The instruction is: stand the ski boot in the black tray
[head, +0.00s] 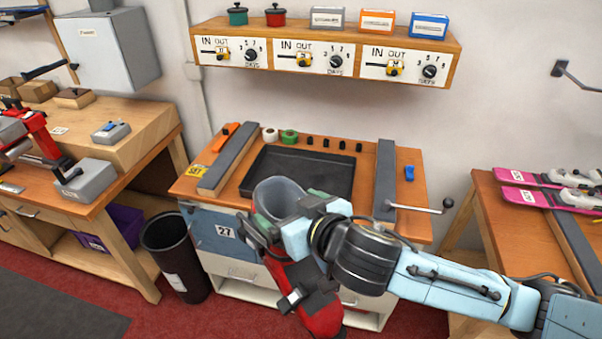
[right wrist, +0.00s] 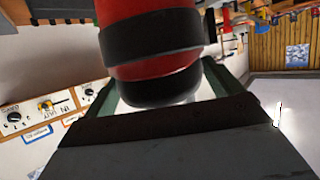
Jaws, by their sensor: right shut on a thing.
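The ski boot (head: 318,312) is red with black bands and buckles. It hangs in front of the bench, tilted, with its red part low; a grey open cuff shows above the gripper. My right gripper (head: 272,222) is shut on the boot, which also shows red and black in the right wrist view (right wrist: 155,50). The arm and gripper hide part of the boot. The black tray (head: 318,172) lies flat on the orange bench top behind the gripper and looks empty where it shows; its near edge is partly hidden. My left gripper is not in view.
Grey rails (head: 228,160) and (head: 385,180) flank the tray. A crank handle (head: 420,209) sticks out at the bench's right. Tape rolls (head: 289,136) and small black pegs line the back. A black bin (head: 177,255) stands left; pink skis (head: 540,197) lie on the right bench.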

